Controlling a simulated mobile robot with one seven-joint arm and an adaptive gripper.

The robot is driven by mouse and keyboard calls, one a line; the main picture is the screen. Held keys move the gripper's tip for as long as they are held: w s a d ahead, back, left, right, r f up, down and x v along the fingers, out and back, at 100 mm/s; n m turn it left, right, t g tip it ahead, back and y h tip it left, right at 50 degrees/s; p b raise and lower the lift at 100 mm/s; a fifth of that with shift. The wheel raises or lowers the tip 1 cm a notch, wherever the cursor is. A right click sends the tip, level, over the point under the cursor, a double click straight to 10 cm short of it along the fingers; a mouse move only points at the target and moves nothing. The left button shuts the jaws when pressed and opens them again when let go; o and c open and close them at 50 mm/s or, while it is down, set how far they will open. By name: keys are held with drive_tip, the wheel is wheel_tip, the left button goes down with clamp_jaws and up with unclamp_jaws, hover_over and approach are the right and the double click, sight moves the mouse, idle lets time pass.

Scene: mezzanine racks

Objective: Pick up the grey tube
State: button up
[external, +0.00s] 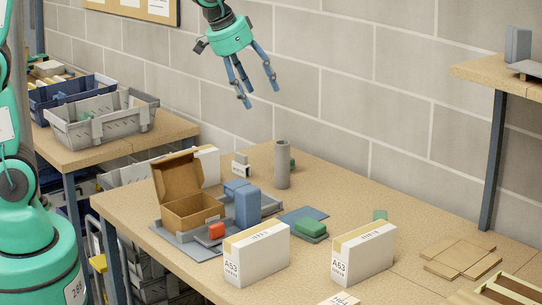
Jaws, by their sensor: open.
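The grey tube (282,165) stands upright on the tabletop near the wall, behind the blue block and the open box. My gripper (258,90) is above and a little to the left of the tube in the picture, with clear air between them. Its blue fingers are spread apart and hold nothing.
An open cardboard box (188,212), a blue block (247,207) and a small white-and-grey item (240,168) stand left of the tube. A shelf post (493,160) rises at right.

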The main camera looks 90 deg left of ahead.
drive_tip(key=w+a+f+n+p, duration=0.1)
drive_tip(key=a+f, duration=0.2)
drive_tip(key=a, duration=0.4)
drive_tip(key=w+a+f+n+g, duration=0.1)
drive_tip(key=w+a+f, duration=0.1)
drive_tip(key=a, duration=0.4)
drive_tip(key=w+a+f+n+p, duration=0.1)
drive_tip(key=a+f, duration=0.2)
drive_tip(key=a, duration=0.4)
drive_tip(key=s+a+f+n, duration=0.1)
drive_tip(key=a+f, duration=0.4)
drive_tip(key=a, duration=0.4)
drive_tip(key=s+a+f+n+y+p, duration=0.1)
drive_tip(key=s+a+f, duration=0.1)
drive_tip(key=a+f, duration=0.3)
drive_tip(key=a, duration=0.4)
drive_tip(key=shift+a+f+g, duration=0.35)
drive_tip(key=shift+f+g, duration=0.05)
hover_over(282, 165)
drive_tip(key=s, duration=0.1)
drive_tip(key=shift+a+f, duration=0.15)
drive_tip(key=shift+f, duration=1.85)
drive_tip(key=shift+a+f, duration=0.15)
drive_tip(key=shift+f, duration=1.8)
drive_tip(key=x, duration=0.5)
drive_tip(key=shift+s+a, duration=0.1)
drive_tip(key=shift+a, duration=0.1)
